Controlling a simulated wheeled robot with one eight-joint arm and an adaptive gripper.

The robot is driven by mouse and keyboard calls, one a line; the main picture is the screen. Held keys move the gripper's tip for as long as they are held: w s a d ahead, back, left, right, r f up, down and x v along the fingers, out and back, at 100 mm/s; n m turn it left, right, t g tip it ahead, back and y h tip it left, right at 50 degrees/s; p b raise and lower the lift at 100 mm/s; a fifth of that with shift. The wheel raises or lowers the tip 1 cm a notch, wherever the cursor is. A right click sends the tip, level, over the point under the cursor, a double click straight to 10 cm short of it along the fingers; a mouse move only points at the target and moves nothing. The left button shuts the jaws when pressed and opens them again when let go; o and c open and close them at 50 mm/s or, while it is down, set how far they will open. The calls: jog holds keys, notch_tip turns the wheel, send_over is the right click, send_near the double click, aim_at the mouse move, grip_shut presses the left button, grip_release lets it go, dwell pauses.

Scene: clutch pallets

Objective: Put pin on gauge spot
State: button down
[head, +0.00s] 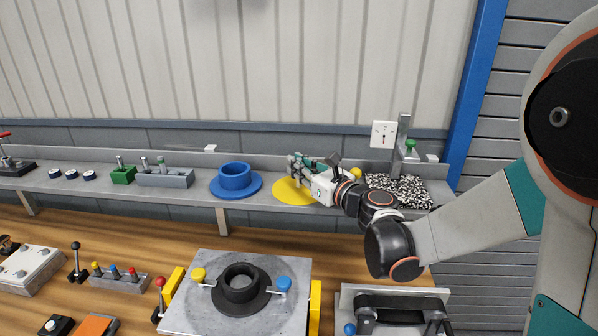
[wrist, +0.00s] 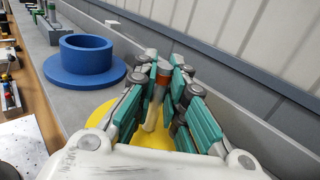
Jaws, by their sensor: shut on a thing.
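My gripper (head: 297,168) is over the left part of a flat yellow round spot (head: 287,193) on the grey shelf. The yellow spot (wrist: 98,117) shows below and around the fingers. The pin's lower end is against the yellow in the picture; I cannot tell whether it touches. In the head view the fingers hide most of the pin.
A blue flanged ring (head: 235,182) stands just left of the yellow spot. A speckled pad (head: 410,188) and a stand with a white dial (head: 383,134) are to the right. Blocks holding pins (head: 165,178) stand further left. The wall runs close behind the shelf.

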jog(key=shift+f, duration=0.25)
jog(key=shift+f, duration=0.1)
jog(key=shift+f, duration=0.15)
jog(key=c, duration=1.7)
grip_release()
jog(key=shift+o, duration=0.2)
